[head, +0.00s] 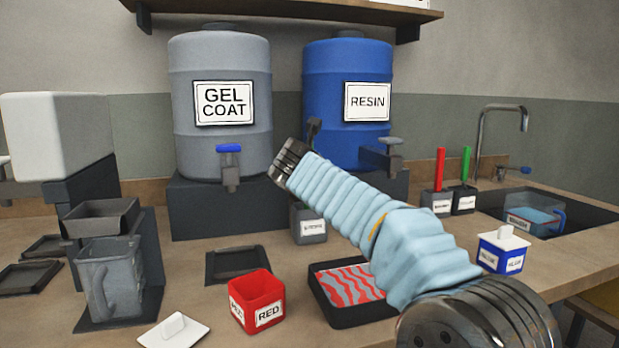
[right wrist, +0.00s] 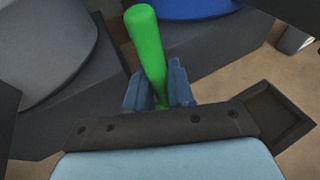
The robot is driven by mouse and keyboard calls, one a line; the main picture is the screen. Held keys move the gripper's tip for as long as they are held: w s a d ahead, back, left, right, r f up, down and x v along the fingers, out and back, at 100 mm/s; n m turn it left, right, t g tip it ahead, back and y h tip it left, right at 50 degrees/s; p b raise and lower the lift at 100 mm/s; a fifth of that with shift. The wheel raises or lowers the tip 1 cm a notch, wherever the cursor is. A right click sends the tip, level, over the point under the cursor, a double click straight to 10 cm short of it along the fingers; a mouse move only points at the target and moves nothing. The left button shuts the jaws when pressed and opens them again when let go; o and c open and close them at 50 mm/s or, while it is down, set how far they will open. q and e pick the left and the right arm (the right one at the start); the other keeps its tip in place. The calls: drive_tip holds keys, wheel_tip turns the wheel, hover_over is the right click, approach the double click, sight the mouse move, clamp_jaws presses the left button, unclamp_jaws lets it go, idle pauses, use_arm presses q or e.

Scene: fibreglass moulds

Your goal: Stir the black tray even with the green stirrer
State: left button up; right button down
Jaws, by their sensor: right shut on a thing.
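The black tray (head: 350,320) lies on the counter front centre, holding uneven red and pale blue streaks; my right arm hides part of its right side. My right gripper (right wrist: 158,95) is shut on a green stirrer (right wrist: 148,45), whose handle sticks out between the fingers in the right wrist view. Its lower end is hidden there. In the head view my right arm reaches up and left over the counter, past the tray; its fingers and the held stirrer cannot be made out. Another green stick (head: 466,163) stands in a dark labelled holder (head: 463,200). My left gripper is out of view.
An open red cup (head: 258,302) stands left of the tray, near a loose white lid (head: 173,330). A lidded blue cup (head: 503,250) stands right. An empty tray (head: 237,262), a grey pot (head: 310,232) and gel coat (head: 220,140) and resin (head: 330,80) drums are behind.

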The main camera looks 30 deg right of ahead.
drive_tip(key=shift+r+p, duration=0.3)
drive_tip(key=shift+r, duration=3.05)
